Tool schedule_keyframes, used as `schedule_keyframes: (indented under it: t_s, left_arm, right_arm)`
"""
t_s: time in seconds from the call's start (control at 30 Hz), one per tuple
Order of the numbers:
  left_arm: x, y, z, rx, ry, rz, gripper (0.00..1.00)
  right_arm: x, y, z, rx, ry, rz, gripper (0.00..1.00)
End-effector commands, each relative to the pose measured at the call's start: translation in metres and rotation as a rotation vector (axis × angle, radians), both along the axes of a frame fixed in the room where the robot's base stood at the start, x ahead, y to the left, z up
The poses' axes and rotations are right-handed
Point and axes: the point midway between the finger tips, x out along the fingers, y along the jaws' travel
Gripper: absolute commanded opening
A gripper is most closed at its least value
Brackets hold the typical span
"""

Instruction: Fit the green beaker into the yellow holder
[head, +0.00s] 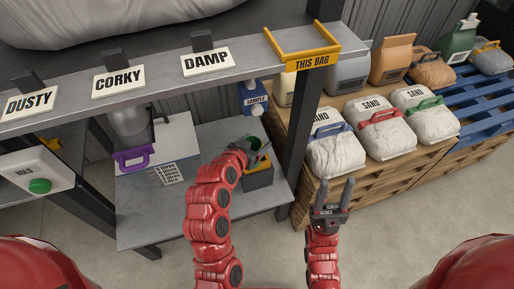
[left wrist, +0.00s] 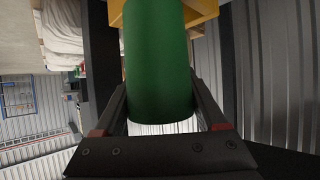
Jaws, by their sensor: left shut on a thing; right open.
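My left gripper (head: 262,155) is shut on the green beaker (head: 252,143) above the lower grey table. In the left wrist view the beaker (left wrist: 158,65) stands between the two fingers, and its far end runs out of the top of the picture. The yellow holder (head: 260,169) is a yellow-topped dark block just below the gripper, partly hidden by it. Yellow parts of it (left wrist: 202,10) show behind the beaker in the left wrist view. I cannot tell whether beaker and holder touch. My right gripper (head: 333,197) is open and empty, out over the floor.
A dark post (head: 297,150) stands right of the holder. A purple-handled item (head: 133,160) lies left. Sand bags (head: 335,157) sit on pallets at right.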

Motion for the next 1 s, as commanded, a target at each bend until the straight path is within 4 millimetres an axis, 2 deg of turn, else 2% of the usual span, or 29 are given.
schedule_keyframes:
  t_s: [0.03,0.1,0.23,0.37,0.6,0.97,1.0]
  left_arm:
    - [0.012,-0.001,0.004,-0.002,-0.004,0.002,0.12]
    - [0.021,-0.003,0.002,-0.002,-0.001,0.002,0.12]
    - [0.030,-0.004,0.000,-0.001,0.000,0.000,0.12]
    - [0.030,-0.004,-0.003,0.000,0.001,0.000,0.12]
    - [0.030,-0.004,-0.035,0.000,0.005,0.000,0.12]
    - [0.030,-0.004,-0.040,-0.001,-0.001,0.001,0.12]
    - [0.030,-0.004,-0.038,-0.001,-0.001,0.001,0.79]
  right_arm:
    - [0.000,0.000,0.003,0.000,-0.001,0.000,0.50]
    - [0.000,0.000,0.003,0.000,0.000,0.000,0.50]
    - [0.000,0.000,0.003,0.000,0.000,0.000,0.50]
    - [0.000,0.000,0.003,0.000,0.000,0.000,0.50]
    - [0.000,0.000,0.001,0.000,0.000,0.000,0.50]
    - [0.000,0.000,-0.002,0.000,0.000,0.000,0.50]
    - [0.000,0.000,-0.001,0.000,0.000,0.000,0.50]
